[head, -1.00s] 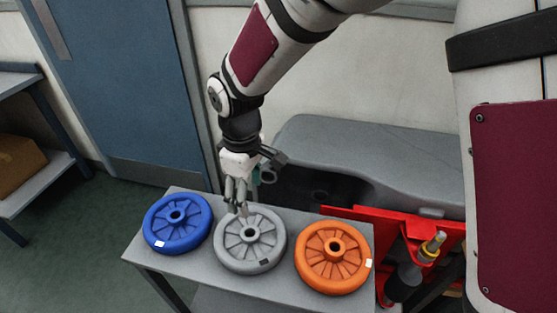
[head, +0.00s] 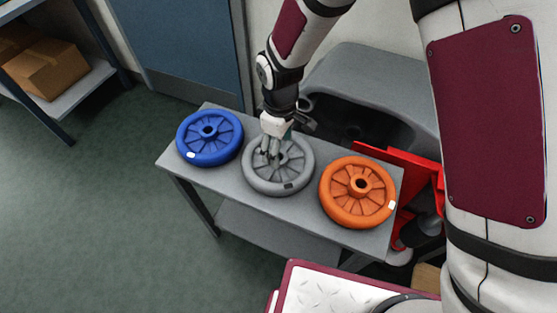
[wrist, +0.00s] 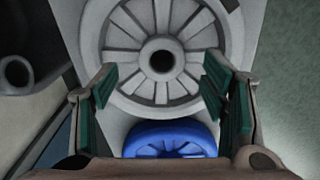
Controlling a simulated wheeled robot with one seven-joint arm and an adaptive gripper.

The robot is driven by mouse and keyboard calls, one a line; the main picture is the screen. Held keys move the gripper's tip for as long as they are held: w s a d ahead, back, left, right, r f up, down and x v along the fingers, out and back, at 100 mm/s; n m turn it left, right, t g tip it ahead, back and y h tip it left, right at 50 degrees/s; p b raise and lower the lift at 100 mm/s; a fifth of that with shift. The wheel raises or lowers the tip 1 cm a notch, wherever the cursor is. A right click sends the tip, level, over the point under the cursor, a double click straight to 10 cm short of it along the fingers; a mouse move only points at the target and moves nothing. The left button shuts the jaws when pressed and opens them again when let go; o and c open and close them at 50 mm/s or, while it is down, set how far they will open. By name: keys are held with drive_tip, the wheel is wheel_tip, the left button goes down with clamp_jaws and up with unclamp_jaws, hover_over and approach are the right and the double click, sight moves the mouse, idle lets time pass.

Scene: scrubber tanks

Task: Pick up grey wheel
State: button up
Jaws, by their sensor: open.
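The grey wheel (head: 283,180) lies flat on a grey table, between a blue wheel (head: 210,138) on its left and an orange wheel (head: 357,192) on its right. My gripper (head: 270,153) is over the rear left part of the grey wheel in the head view. In the wrist view, the green-padded fingers of my gripper (wrist: 160,92) are spread apart with nothing between them. The grey wheel (wrist: 162,97) and its dark hub hole lie beyond and between the fingers. The blue wheel (wrist: 170,135) shows below it. Whether the fingertips touch the wheel I cannot tell.
The table (head: 235,187) has little bare room around the wheels. A grey scrubber tank (head: 375,85) and red parts (head: 400,165) stand behind and to the right. A shelf with a cardboard box (head: 48,68) is at the far left. Open floor lies at the left.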

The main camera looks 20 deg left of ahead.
drive_tip(key=shift+s+a+f, duration=0.1)
drive_tip(key=shift+a+f, duration=0.05)
drive_tip(key=shift+f, duration=1.7)
clamp_jaws()
drive_tip(key=shift+r, duration=0.15)
